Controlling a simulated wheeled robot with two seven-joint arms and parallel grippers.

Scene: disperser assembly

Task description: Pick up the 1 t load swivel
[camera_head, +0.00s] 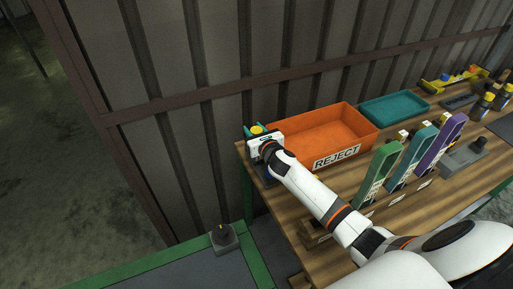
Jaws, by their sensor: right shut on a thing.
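My right gripper (258,136) is at the left back corner of the wooden table, just left of the orange bin. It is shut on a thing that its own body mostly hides. A small yellow piece (257,129) with teal beside it shows just past the gripper. I cannot tell for sure whether this is the 1 t load swivel. No label for the swivel can be read. My left gripper is not in view.
The orange REJECT bin (316,137) and a teal tray (393,107) stand at the back. Green, teal and purple upright holders (380,167) stand in front, beside my right arm. A grey block (223,238) sits on the lower green-edged surface. A corrugated wall is behind.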

